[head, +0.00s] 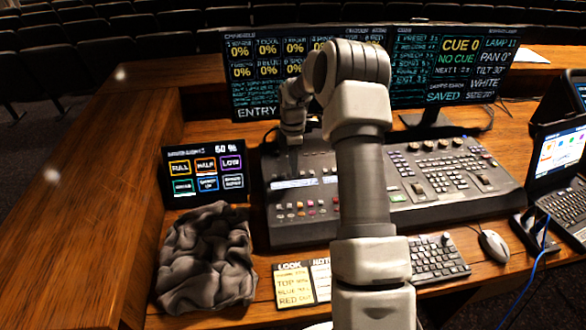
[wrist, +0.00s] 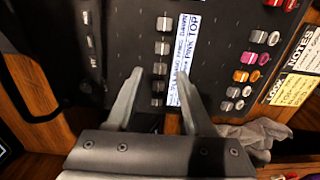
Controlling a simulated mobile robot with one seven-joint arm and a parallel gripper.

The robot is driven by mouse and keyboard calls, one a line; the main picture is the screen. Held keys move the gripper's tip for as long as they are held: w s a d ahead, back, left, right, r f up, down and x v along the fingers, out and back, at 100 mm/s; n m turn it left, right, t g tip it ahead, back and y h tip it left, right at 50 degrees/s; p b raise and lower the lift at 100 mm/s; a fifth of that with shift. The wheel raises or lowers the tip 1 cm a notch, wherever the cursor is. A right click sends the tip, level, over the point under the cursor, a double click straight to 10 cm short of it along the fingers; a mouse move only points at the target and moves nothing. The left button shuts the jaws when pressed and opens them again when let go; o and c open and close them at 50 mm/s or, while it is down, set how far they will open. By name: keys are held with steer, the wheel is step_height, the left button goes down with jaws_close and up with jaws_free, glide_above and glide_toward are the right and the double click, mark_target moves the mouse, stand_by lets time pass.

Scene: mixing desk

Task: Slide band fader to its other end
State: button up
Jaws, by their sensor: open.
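The mixing desk (head: 440,207) is a dark console with a small lit label strip (head: 294,183) on its left part. In the wrist view the strip (wrist: 187,50) has a column of small grey caps (wrist: 163,47) beside it. I cannot tell which of these, if any, is the band fader. My gripper (wrist: 157,77) is open above the desk. Its two fingers straddle the line of the cap column and the lower end of the strip, with nothing visibly held. I cannot tell whether the fingertips touch the panel. In the head view my arm hides part of the desk.
Monitors (head: 455,70) stand behind the desk, and a small touch panel (head: 205,172) stands to its left. A crumpled grey cloth (head: 207,262), note cards (head: 295,284), a keyboard (head: 438,258) and a mouse (head: 493,246) lie in front. The wooden top (head: 90,190) is bare at far left.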

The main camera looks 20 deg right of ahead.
steer(key=shift+f, duration=0.95)
jaws_close()
stand_by(0.8)
